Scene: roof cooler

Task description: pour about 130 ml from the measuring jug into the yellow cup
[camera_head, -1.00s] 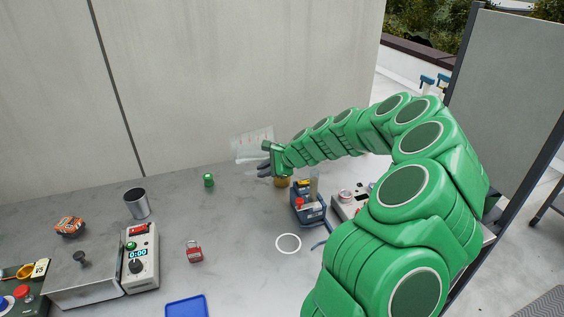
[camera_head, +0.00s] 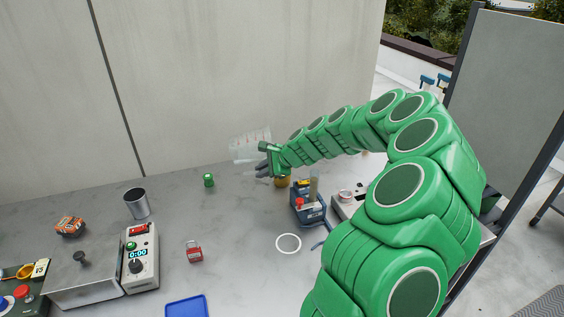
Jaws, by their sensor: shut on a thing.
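The clear measuring jug (camera_head: 249,143) is held up in front of the pale wall, tilted on its side; its liquid is hard to make out. My gripper (camera_head: 263,169) is shut on it, at the jug's lower right. A small yellow thing, apparently the yellow cup (camera_head: 283,182), stands on the table just right of and below the gripper in the picture, partly hidden by it. The inside of the cup cannot be seen, and no stream shows.
A blue tool caddy (camera_head: 309,215) stands right of the cup, near a white ring mark (camera_head: 288,243).

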